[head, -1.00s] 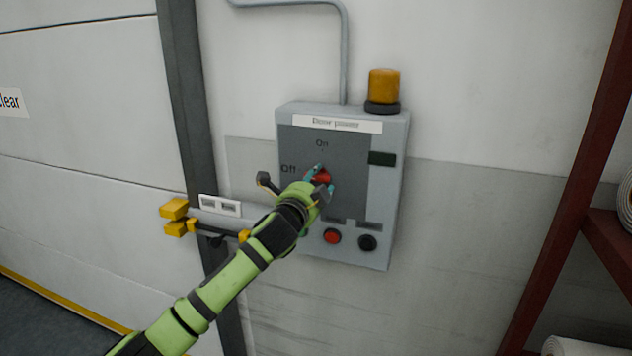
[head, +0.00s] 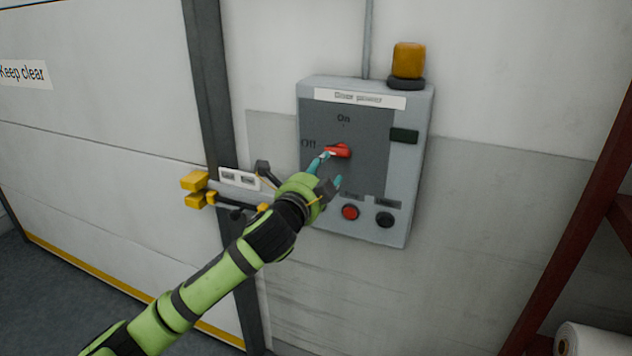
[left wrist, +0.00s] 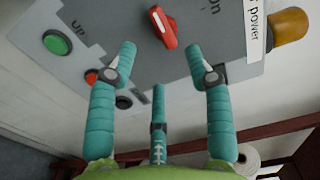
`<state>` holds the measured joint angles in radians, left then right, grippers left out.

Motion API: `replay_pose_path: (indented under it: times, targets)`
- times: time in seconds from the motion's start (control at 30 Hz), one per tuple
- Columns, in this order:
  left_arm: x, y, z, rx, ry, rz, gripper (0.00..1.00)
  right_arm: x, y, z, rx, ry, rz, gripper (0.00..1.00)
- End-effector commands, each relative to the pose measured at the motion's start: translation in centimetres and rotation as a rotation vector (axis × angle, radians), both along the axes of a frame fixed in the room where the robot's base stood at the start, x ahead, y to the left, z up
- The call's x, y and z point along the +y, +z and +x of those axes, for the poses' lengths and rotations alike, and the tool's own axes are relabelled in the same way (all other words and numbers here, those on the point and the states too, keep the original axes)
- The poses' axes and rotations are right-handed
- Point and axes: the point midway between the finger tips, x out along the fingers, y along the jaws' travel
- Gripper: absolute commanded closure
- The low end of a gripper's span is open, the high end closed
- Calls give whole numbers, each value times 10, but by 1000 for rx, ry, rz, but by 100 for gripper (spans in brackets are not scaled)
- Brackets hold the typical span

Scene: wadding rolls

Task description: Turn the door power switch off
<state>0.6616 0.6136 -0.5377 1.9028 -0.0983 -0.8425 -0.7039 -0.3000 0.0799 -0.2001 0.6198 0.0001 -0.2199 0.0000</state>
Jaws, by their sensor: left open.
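The door power switch is a red knob (head: 337,151) on a grey control box (head: 414,180) labelled "Door power". Its bar lies roughly level in the head view, and its white-marked end points left toward "Off". In the left wrist view the whole knob (left wrist: 163,27) shows beyond my fingertips, with its white mark at the end away from me. My left gripper (head: 331,170) is open, with its teal fingers spread just below the knob and nothing between them. One fingertip overlaps the knob's left end in the head view; I cannot tell contact there. My right gripper is not in view.
An amber lamp (head: 408,60) tops the box. Red (head: 350,212) and black (head: 384,219) buttons sit low on it; a green button (left wrist: 57,42) shows in the wrist view. A yellow-ended latch (head: 195,190) is at left, a red rack post (head: 575,220) at right.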

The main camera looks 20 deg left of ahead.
Motion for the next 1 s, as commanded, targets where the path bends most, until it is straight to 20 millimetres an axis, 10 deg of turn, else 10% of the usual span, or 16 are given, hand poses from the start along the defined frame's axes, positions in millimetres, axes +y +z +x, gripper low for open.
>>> replay_pose_path:
  times: [0.3, 0.83, 1.0]
  targets:
    - [1, 0, -36, 2, 1, 0, 48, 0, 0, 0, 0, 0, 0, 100]
    - [1, -1, -39, 2, 1, -2, 48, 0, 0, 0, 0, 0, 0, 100]
    - [9, -42, -27, 75, 20, -61, 48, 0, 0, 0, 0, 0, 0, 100]
